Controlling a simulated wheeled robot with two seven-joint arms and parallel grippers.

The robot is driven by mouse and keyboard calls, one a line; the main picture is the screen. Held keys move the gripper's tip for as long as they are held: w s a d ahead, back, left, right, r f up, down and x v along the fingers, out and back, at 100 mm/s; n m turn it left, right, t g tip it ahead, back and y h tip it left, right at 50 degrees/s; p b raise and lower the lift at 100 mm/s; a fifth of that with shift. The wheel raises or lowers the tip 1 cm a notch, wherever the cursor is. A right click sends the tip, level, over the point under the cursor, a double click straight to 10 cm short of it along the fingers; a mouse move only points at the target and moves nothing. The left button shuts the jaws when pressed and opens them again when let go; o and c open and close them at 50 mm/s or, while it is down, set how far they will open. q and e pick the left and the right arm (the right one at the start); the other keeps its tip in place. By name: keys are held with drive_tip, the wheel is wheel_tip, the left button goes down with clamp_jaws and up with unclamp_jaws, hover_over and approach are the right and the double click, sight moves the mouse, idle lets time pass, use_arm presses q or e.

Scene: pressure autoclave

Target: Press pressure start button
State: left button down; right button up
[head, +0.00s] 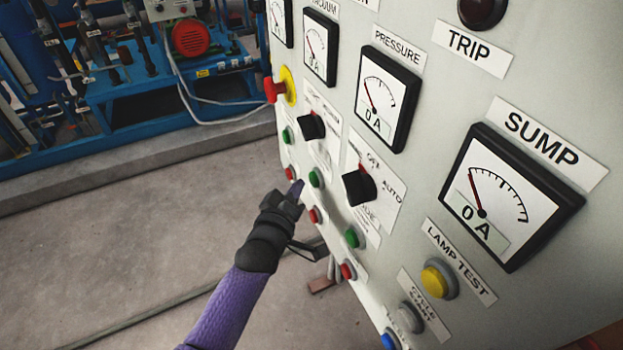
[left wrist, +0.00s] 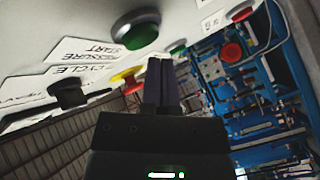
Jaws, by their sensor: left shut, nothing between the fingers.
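In the left wrist view a large green button (left wrist: 140,30) on the panel has an upside-down label (left wrist: 88,51) reading PRESSURE START beside it. My left gripper (head: 296,187) is shut and empty in front of the control panel (head: 440,110). In the head view its purple tip is close to the middle green button (head: 316,178); that button's label is not readable there. In the left wrist view the shut fingers (left wrist: 161,68) are just below the large green button, with a small gap in the picture. Contact cannot be told. My right gripper is not in view.
Red buttons (head: 316,215) and black selector knobs (head: 360,187) are close by on the panel. A red emergency stop (head: 274,90) on a yellow base stands out at its left edge. Blue machinery (head: 150,80) stands behind, with open grey floor (head: 130,240) between.

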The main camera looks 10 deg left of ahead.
use_arm(q)
drive_tip(key=shift+w+d, duration=0.1)
drive_tip(key=shift+d, duration=0.05)
drive_tip(key=shift+w+d, duration=0.15)
drive_tip(key=shift+d, duration=0.05)
drive_tip(key=shift+w+d, duration=0.25)
drive_tip(key=shift+d, duration=0.15)
idle(0.7)
drive_tip(key=shift+a, duration=0.1)
drive_tip(key=shift+s+a, duration=0.5)
drive_tip(key=shift+a, duration=0.15)
drive_tip(key=shift+s+a+p, duration=0.5)
drive_tip(key=shift+s+a, duration=0.2)
drive_tip(key=shift+a, duration=0.35)
drive_tip(key=shift+s+a+p, duration=0.5)
drive_tip(key=shift+s+a, duration=0.2)
drive_tip(key=shift+a, duration=0.3)
